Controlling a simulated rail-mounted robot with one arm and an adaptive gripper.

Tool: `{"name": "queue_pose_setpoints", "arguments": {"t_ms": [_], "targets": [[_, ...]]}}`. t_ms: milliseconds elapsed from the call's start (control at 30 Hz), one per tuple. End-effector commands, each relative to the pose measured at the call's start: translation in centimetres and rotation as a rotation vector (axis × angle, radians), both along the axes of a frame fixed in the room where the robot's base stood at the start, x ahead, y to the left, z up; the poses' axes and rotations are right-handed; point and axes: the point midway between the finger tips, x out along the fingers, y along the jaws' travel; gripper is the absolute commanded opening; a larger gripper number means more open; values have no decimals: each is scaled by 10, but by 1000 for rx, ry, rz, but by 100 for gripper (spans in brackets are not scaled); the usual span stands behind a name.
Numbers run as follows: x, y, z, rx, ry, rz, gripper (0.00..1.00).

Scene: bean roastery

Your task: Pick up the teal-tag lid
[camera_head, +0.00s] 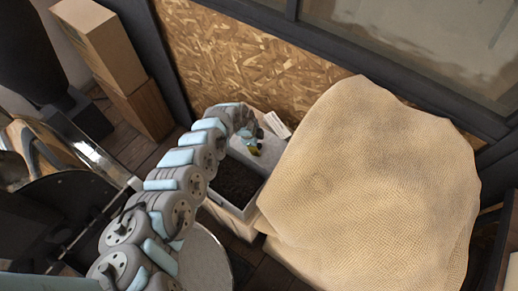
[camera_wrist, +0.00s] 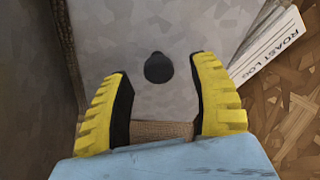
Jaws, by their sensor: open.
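A grey lid (camera_wrist: 160,30) with a dark round knob (camera_wrist: 158,68) fills the middle of the wrist view. I see no teal tag on it. In the head view, a light grey panel (camera_head: 270,160), apparently this lid, lies at the back end of a pale bin (camera_head: 244,212) with dark contents. My gripper (camera_wrist: 160,66) has its yellow fingers apart, with the knob in line between the tips; I cannot tell the height gap. It also shows small and partly hidden in the head view (camera_head: 254,149).
White papers marked "ROAST LOG" (camera_wrist: 265,45) lie right of the lid. A large tan cloth-covered heap (camera_head: 375,190) stands right of the bin. A chipboard wall (camera_head: 235,60) is close behind. Stacked boxes (camera_head: 105,50) stand at the upper left.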

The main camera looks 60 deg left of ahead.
Motion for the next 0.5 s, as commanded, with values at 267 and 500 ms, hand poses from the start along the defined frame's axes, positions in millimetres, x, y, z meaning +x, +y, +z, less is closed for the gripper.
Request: {"name": "queue_pose_setpoints", "arguments": {"t_ms": [267,500], "targets": [[3,0,-13,1,0,1,61],[3,0,-14,1,2,1,61]]}}
